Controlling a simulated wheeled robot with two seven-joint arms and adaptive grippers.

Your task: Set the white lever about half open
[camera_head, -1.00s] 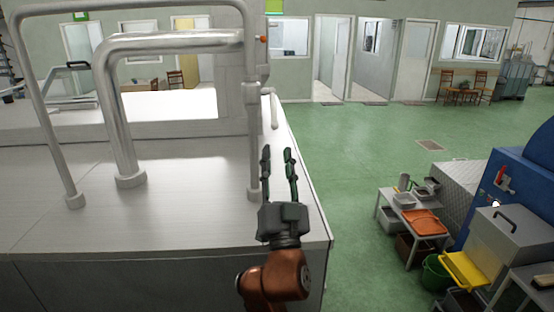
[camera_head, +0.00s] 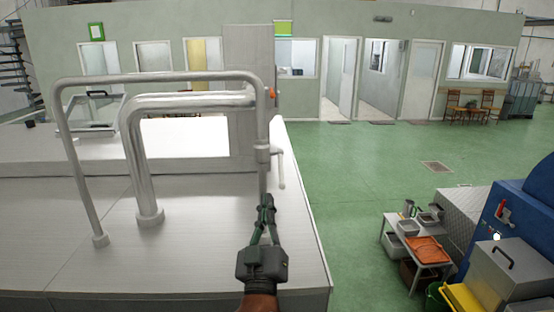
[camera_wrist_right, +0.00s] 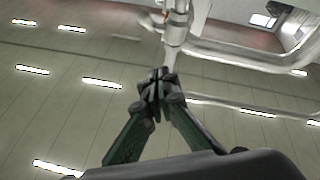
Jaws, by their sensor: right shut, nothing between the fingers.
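The white lever (camera_head: 281,171) hangs from the right side of a valve body (camera_head: 262,153) on the thin upright pipe. It points mostly downward in the head view. My right gripper (camera_head: 267,203) is just below the valve, in front of the pipe, with its green fingers closed together and pointing up. It holds nothing. The lever is slightly up and to the right of the fingertips, apart from them in the picture. In the right wrist view the shut fingertips (camera_wrist_right: 160,84) are near the pipe (camera_wrist_right: 174,40); I cannot make out the lever clearly there. My left gripper is not in view.
A bent thick pipe (camera_head: 140,165) and the thin pipe frame (camera_head: 78,180) rise from the metal top (camera_head: 200,235) on the left. An orange piece (camera_head: 272,92) sits high on the upright pipe. A low table (camera_head: 420,262) stands at right. Green floor (camera_head: 350,190) is clear.

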